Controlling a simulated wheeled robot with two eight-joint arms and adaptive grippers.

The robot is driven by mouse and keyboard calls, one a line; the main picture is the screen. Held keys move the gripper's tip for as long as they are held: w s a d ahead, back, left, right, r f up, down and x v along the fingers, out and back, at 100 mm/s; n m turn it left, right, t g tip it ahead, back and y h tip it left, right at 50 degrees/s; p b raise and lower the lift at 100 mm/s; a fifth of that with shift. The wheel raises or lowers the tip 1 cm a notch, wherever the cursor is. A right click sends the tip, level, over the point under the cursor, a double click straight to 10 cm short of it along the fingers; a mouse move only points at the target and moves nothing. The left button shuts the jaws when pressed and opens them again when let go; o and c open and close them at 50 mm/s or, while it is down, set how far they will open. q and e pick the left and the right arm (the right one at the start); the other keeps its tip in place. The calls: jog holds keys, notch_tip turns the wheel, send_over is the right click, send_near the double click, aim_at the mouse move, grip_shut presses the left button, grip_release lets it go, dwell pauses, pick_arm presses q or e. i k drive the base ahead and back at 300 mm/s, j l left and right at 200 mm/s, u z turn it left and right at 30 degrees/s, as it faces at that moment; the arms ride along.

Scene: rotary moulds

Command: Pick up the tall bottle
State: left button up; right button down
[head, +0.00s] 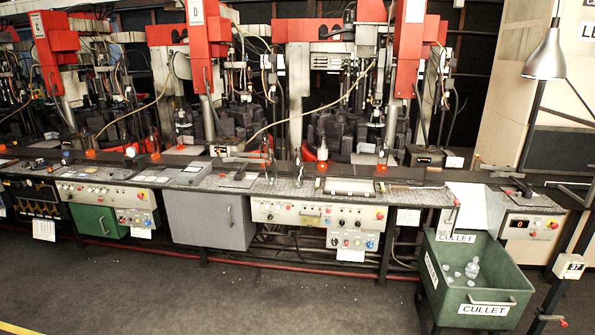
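Several bottles with orange-glowing lower parts stand along the back of the long machine bench. One stands right of centre (322,160), with another (382,162) farther right. Two more stand to the left, one (155,150) dark and slender above, the other (181,140) beside it. They are small in the head view, so I cannot tell surely which is the tall bottle. Neither my left nor my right gripper shows in this view.
The bench (240,180) runs across the scene, with control panels (320,215) and a grey cabinet (211,218) below. A green cullet cart (470,290) holding clear glass pieces (472,270) stands at front right. A lamp (546,58) hangs above right. The foreground floor (220,290) is clear.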

aim_at(298, 164)
jog(key=i+l, duration=0.2)
jog(key=i, duration=0.2)
jog(key=i+l, duration=0.2)
jog(key=i, duration=0.2)
jog(key=i+l, duration=0.2)
jog(key=i, duration=0.2)
jog(key=i+l+z, duration=0.1)
jog(key=i, duration=0.3)
jog(key=l, duration=0.1)
